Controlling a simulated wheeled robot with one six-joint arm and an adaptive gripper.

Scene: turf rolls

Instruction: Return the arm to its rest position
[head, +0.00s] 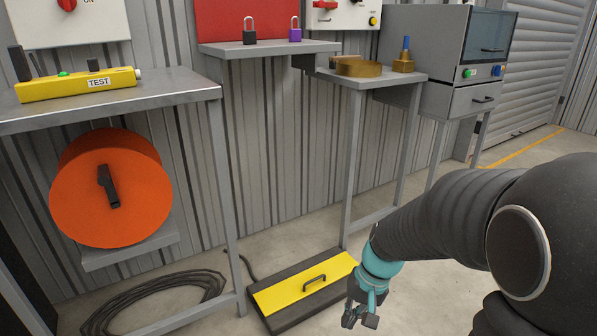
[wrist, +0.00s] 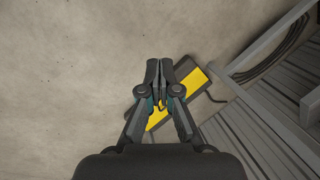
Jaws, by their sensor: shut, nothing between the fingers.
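My gripper (head: 362,312) hangs low at the end of my dark arm in the head view, pointing down, in front of the right end of a yellow-topped black floor box (head: 281,296). In the wrist view my gripper (wrist: 159,64) has its fingertips together with nothing between them. The floor box (wrist: 193,84) shows behind the fingers there, partly hidden by them. I cannot tell the exact gap between the fingers and the floor.
A grey bench (head: 190,88) with a yellow tester (head: 80,84) stands at left, above an orange reel (head: 110,190) and a coiled cable (head: 160,300). A shelf (head: 270,48) holds two padlocks. A stand (head: 370,77) holds brass parts. A grey cabinet (head: 440,45) stands behind. Bare floor (head: 425,295) lies beside my gripper.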

